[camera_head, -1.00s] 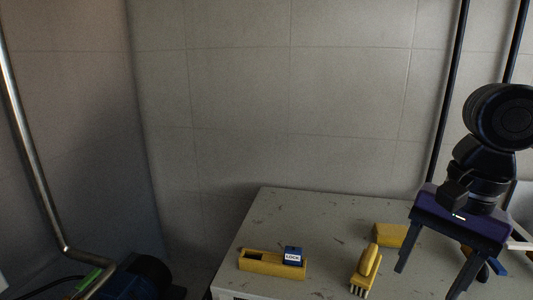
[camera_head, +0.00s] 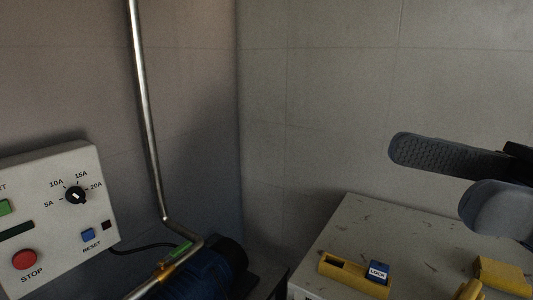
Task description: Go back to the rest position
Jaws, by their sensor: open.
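My gripper (camera_head: 436,178) shows at the right of the head view. Its two dark grey fingers point left, with a gap between them, so it is open. No object shows between the fingers. They appear above the work table (camera_head: 332,238), apart from the things on it. The rest of my arm is mostly cut off by the right edge.
A yellow holder (camera_head: 343,274) with a blue LOCK piece (camera_head: 377,271) lies on the table. A yellow brush (camera_head: 468,291) and yellow block (camera_head: 503,275) are farther right. A control panel (camera_head: 50,215), metal pipe (camera_head: 145,115) and blue motor (camera_head: 203,270) stand left.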

